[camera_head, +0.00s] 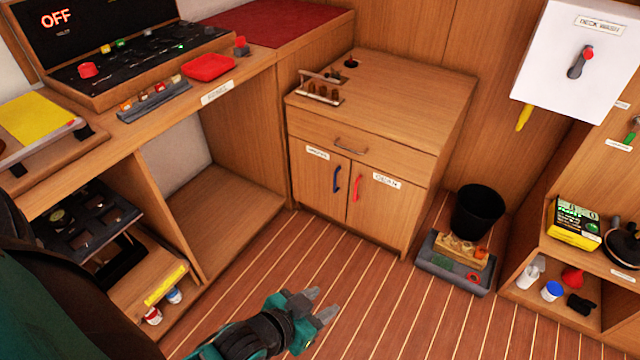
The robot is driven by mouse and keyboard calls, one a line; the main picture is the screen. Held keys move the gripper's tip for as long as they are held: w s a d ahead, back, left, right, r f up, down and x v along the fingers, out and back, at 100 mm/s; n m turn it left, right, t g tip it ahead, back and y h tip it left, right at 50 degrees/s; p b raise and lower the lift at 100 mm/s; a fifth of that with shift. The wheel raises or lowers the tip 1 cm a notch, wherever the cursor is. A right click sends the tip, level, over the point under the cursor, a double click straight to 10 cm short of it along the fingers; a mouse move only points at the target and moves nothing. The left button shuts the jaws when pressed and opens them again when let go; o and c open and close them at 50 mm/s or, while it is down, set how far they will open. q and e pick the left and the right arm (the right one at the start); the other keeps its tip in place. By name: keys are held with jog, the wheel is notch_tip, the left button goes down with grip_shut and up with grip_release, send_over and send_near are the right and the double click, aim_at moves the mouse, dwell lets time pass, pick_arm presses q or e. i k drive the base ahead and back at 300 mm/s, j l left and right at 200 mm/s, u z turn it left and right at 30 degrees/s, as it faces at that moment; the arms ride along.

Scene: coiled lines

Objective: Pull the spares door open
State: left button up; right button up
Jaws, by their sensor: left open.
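A wooden cabinet (400,95) stands against the back wall with one drawer (360,143) above two doors. The left door (315,180) has a blue upright handle (337,180) and a small white label that is hard to read. The right door (385,205) has a red handle (357,188) and a label that seems to read CLEAN. Both doors are closed. My left gripper (322,304) is open and empty, low in front of the cabinet and well apart from both handles. My right gripper is not in view.
Open planked floor (300,250) lies between the gripper and cabinet. A wooden desk with an open shelf (220,210) stands left. A black bin (477,210) and a grey tray (455,277) stand right of the cabinet, beside a low shelf unit (560,255).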

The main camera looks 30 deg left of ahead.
aim_at(321, 176)
jog(key=u, duration=0.55)
jog(key=i+u, duration=0.2)
jog(key=u, duration=0.2)
jog(key=i+u, duration=0.2)
jog(key=u, duration=0.2)
jog(key=i+l+u, duration=0.15)
jog(key=u, duration=0.25)
jog(key=i+l+u, duration=0.45)
jog(key=i+l, duration=0.5)
jog(key=l, duration=0.15)
jog(key=i+l, duration=0.25)
jog(key=l, duration=0.15)
jog(key=u, duration=0.05)
